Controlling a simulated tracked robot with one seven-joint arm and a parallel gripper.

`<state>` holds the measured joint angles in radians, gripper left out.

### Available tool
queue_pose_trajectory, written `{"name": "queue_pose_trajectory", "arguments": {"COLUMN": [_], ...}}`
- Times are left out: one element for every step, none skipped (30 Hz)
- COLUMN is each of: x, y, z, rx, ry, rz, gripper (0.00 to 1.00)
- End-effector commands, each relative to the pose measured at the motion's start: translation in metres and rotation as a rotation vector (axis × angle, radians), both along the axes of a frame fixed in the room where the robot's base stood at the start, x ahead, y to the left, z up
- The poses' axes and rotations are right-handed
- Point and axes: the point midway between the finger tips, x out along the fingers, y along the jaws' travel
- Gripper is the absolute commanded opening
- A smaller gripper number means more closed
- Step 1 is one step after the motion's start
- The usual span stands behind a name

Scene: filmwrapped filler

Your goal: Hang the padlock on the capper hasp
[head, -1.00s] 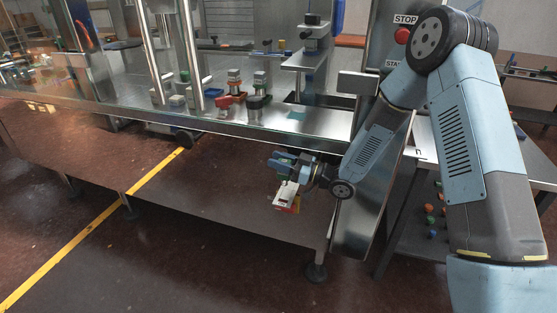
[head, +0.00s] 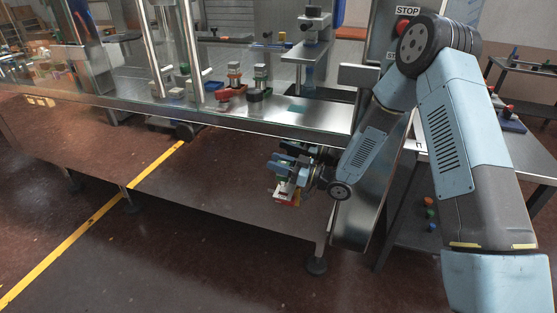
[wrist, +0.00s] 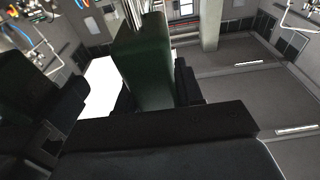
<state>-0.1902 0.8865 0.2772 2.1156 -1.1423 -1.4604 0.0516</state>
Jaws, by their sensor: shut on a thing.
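My gripper (head: 287,173) hangs in front of the machine's front edge, below the deck, in the head view. It is shut on a dark green block, which I take to be the padlock (wrist: 145,62); the block stands between the dark fingers in the wrist view. Bright metal bars at its far end look like the shackle. A white and red piece (head: 285,192), perhaps a tag, shows under the gripper, and a white patch shows beside the green block in the wrist view. I cannot make out the capper hasp in either view.
The steel machine deck (head: 300,131) carries red and green fixtures (head: 233,90) and upright posts. A control panel with a red stop button (head: 402,26) stands behind my arm. A side table (head: 480,140) is at right. The floor (head: 200,255) in front is open.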

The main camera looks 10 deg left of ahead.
Motion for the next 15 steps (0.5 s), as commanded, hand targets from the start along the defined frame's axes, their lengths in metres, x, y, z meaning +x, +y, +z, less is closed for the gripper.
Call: {"name": "queue_pose_trajectory", "arguments": {"x": [0.000,0.000,0.000,0.000,0.000,0.000,0.000,0.000,0.000,0.000,0.000,0.000,0.000,0.000,0.000], "y": [0.000,0.000,0.000,0.000,0.000,0.000,0.000,0.000,0.000,0.000,0.000,0.000,0.000,-0.001,-0.001], "z": [-0.003,-0.004,-0.006,-0.007,-0.009,-0.011,-0.012,-0.014,-0.016,-0.017,-0.018,-0.020,-0.022,-0.023,-0.025], "rx": [0.000,0.000,0.000,0.000,0.000,0.000,0.000,0.000,0.000,0.000,0.000,0.000,0.000,0.000,0.000], "ry": [0.000,0.000,0.000,0.001,0.001,0.001,0.001,0.001,0.001,0.001,0.001,0.001,0.001,0.001,0.001], "rz": [0.000,0.000,0.000,0.000,0.000,0.000,0.000,0.000,0.000,0.000,0.000,-0.001,-0.001,-0.001,-0.001], "gripper": [0.00,0.00,0.00,0.00,0.00,0.00,0.00,0.00,0.00,0.00,0.00,0.00,0.00,0.00,0.00]}}
